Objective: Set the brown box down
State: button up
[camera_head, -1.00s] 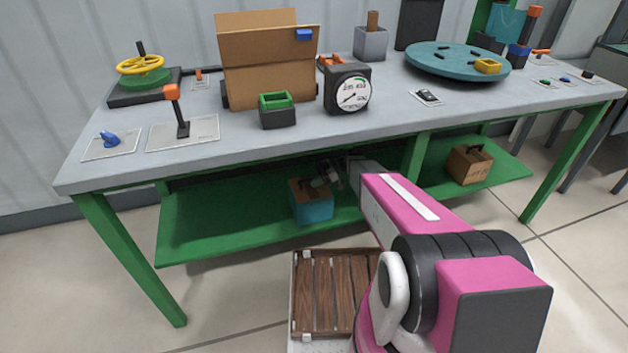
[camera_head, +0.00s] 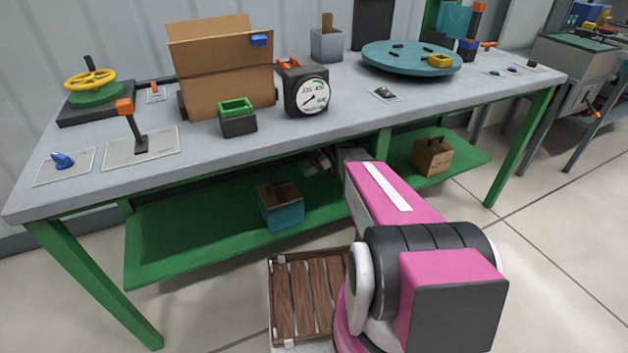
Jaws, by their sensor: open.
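A small brown box (camera_head: 432,157) with a dark handle on top stands upright on the green lower shelf (camera_head: 200,238), toward its right end. My gripper (camera_head: 316,163) is open, under the tabletop at the back of the shelf space. It is to the left of the brown box and clear of it. My pink arm reaches in from the lower right, and the tabletop edge partly hides the gripper. A teal box with a brown top (camera_head: 281,207) stands on the same shelf, left of and below my gripper in the picture. The two look apart.
The grey tabletop (camera_head: 330,120) holds a cardboard box (camera_head: 222,92), a gauge (camera_head: 306,92), a green-rimmed cup (camera_head: 237,120), levers and a teal turntable (camera_head: 410,58). A slatted wooden tray (camera_head: 308,297) is beside my arm. Green table legs flank the shelf.

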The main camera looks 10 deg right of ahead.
jog(key=s+d+r+m+t+h, duration=0.2)
jog(key=s+m+h, duration=0.4)
jog(key=s+m, duration=0.4)
jog(key=s+d+r+m+t+h, duration=0.1)
jog(key=s+d+r+m+h, duration=0.2)
jog(key=s+m+h, duration=0.3)
jog(key=s+d+m, duration=0.1)
jog(key=s+m, duration=0.3)
jog(key=shift+d+r+t, duration=0.15)
jog(key=shift+d+t, duration=0.15)
jog(key=shift+t, duration=0.1)
